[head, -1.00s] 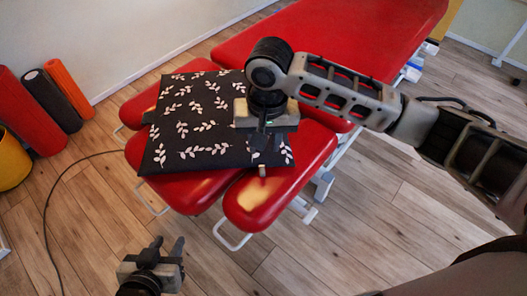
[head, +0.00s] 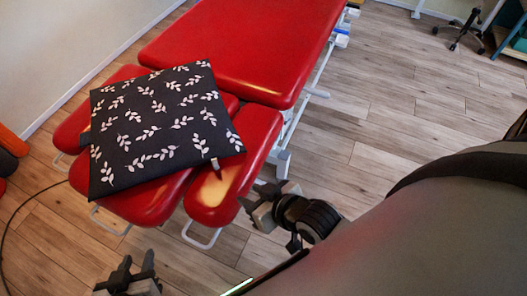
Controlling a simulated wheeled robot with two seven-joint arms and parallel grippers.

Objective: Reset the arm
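My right arm is folded back at the lower right. Its gripper (head: 252,196) points left beside the front right pad of the red treatment table (head: 235,40), and it holds nothing that I can see. Its finger gap is too unclear to judge. My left gripper (head: 137,262) is at the bottom left edge, with its two fingers apart and nothing between them. A black cushion (head: 150,113) with white leaf sprigs lies flat over the table's head-end pads. A small pale tag (head: 215,164) shows at its near right edge.
Wire handles (head: 200,238) stick out below the pads, close to my grippers. A cable (head: 18,215) runs along the floor at left, near rolled mats (head: 10,142). A wheeled stool (head: 463,30) stands far right. The wooden floor right of the table is clear.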

